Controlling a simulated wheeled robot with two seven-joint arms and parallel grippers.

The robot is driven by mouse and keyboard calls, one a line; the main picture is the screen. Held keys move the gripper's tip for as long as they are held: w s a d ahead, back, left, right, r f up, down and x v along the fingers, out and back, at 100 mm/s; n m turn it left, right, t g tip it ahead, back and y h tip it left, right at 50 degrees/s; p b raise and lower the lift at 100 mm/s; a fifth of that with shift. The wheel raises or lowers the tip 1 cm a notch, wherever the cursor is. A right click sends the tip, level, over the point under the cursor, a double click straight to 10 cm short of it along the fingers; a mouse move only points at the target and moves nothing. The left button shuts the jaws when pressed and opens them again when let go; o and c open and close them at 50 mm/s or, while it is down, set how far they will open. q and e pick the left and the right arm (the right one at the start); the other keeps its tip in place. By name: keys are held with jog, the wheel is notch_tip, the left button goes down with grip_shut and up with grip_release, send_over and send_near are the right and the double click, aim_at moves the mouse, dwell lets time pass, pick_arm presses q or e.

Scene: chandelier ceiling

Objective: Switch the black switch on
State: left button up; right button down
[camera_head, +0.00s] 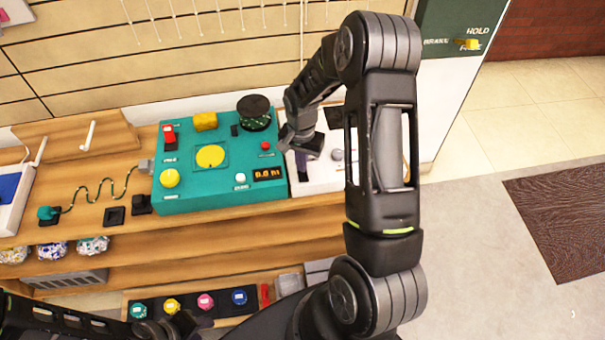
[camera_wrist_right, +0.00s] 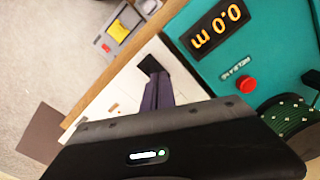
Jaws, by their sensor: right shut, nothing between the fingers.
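A small black piece, likely the black switch, shows on the white panel (camera_wrist_right: 118,84) in the right wrist view (camera_wrist_right: 149,65). My right gripper (camera_wrist_right: 158,92) is shut and empty, its dark fingertips right at this piece; I cannot tell if they touch. In the head view, the right gripper (camera_head: 302,156) is over the white panel (camera_head: 325,180), right of the teal box, and a dark strip (camera_head: 303,174) shows below it. The switch's position is unclear. My left gripper (camera_head: 183,324) is low at the bottom left, partly cut off, and its fingers are unclear.
A grey ball-like knob (camera_head: 337,155) is on the white panel. Colored knobs (camera_head: 172,305) sit on the lower shelf.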

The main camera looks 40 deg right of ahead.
notch_tip(320, 180, up, 7)
jog(key=p, duration=0.4)
dwell(0.5)
dwell(0.5)
